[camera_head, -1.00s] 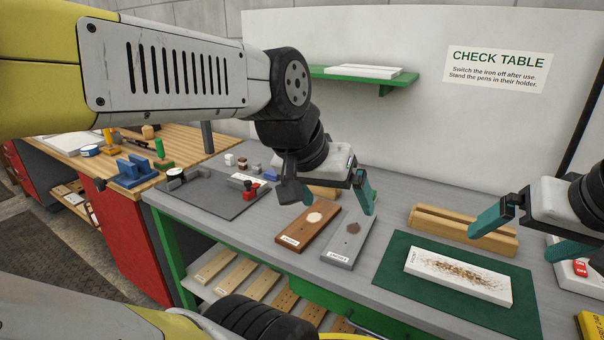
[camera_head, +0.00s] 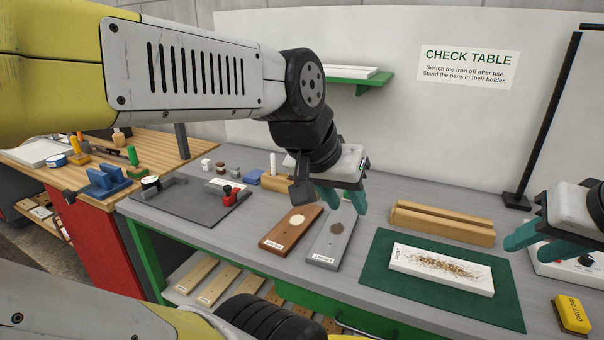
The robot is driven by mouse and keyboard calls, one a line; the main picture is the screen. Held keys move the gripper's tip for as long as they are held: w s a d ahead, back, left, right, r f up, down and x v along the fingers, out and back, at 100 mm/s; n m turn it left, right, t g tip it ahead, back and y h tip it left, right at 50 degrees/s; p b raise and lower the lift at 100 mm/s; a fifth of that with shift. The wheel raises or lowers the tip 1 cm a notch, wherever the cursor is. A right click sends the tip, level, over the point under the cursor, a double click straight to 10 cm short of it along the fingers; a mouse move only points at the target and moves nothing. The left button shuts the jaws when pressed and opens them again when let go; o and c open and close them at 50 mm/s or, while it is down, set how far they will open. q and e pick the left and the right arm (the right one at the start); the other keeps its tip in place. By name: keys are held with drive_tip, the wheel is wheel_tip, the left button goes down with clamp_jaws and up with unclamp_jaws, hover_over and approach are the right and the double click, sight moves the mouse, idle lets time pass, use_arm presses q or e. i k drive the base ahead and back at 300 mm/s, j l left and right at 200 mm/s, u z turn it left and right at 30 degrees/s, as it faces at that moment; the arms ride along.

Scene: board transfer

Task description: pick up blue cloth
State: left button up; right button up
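The blue cloth (camera_head: 254,176) looks like a small folded blue piece. It lies on the grey table near the back edge, left of a wooden block with a white upright piece. My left gripper (camera_head: 343,203) hangs to the right of the cloth, over the far end of the grey sample board. Its teal fingers are a little apart with nothing seen between them. My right gripper (camera_head: 530,242) is at the right edge, near the wooden holder, also with its fingers a little apart and empty. Part of it is cut off by the frame.
A brown board (camera_head: 291,229) and a grey board (camera_head: 333,236) lie below my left gripper. A stained white board (camera_head: 441,270) rests on a green mat (camera_head: 385,296). A wooden holder (camera_head: 442,222) stands behind it. A dark tray (camera_head: 185,205) with a red-knobbed tool is left.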

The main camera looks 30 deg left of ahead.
sight(254, 177)
drive_tip(key=j+z, duration=0.45)
drive_tip(key=k+j+z, duration=0.15)
drive_tip(key=z, duration=0.25)
drive_tip(key=k+j+z, duration=0.1)
drive_tip(key=j, duration=0.3)
drive_tip(key=k+j+z, duration=0.1)
drive_tip(key=j, duration=0.3)
drive_tip(key=k+j+z, duration=0.1)
drive_tip(key=j, duration=0.25)
drive_tip(key=k+j, duration=0.3)
drive_tip(key=k+j+z, duration=0.15)
drive_tip(key=j, duration=0.65)
drive_tip(key=i, duration=0.05)
